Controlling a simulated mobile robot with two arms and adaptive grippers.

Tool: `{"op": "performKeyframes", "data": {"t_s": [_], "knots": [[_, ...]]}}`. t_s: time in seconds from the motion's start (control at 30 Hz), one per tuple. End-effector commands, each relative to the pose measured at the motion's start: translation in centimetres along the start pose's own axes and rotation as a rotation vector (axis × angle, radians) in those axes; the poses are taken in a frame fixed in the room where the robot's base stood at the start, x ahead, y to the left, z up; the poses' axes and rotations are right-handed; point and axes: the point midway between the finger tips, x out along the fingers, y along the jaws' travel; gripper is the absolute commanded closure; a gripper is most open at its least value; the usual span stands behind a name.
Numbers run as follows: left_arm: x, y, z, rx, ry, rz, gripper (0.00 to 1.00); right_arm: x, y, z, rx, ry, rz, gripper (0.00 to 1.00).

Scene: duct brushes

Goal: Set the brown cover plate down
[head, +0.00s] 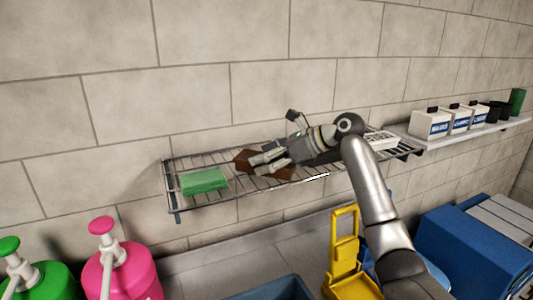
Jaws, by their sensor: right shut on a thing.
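The brown cover plate (246,158) is at the wire rack (215,201) on the wall, near the rack's middle. My right gripper (256,166) reaches in from the right and is shut on the plate. The fingers and hand hide part of the plate. I cannot tell whether the plate touches the rack's wires or is held just above them. My left gripper is not in view.
A green block (204,181) lies on the rack's left end. A white grille-like item (381,140) is at its right. White labelled boxes (431,124) stand on a shelf at right. Below are pink (128,272) and green pump bottles, a yellow item (346,262) and blue containers (465,250).

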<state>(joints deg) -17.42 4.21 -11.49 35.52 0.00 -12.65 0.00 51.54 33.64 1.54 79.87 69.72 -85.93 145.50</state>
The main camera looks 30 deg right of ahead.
Motion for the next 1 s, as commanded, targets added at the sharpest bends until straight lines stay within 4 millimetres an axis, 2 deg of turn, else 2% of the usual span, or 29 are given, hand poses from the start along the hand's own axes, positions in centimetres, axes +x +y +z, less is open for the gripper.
{"op": "performKeyframes", "data": {"t_s": [0.4,0.43,0.57,0.6,1.0], "knots": [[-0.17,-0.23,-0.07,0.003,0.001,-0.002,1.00,0.24,0.05,-0.38,-0.001,-0.003,0.000,0.68],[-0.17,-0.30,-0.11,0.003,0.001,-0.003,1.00,0.28,0.05,-0.46,-0.001,-0.001,0.000,0.33],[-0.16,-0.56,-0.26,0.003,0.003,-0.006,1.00,0.27,0.05,-0.44,-0.001,-0.001,0.000,0.17],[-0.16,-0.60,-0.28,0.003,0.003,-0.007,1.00,0.27,0.04,-0.44,-0.001,-0.001,0.000,0.15],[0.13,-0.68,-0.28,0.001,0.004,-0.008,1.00,-0.11,-0.02,-0.35,-0.001,-0.001,-0.002,0.15]]}}
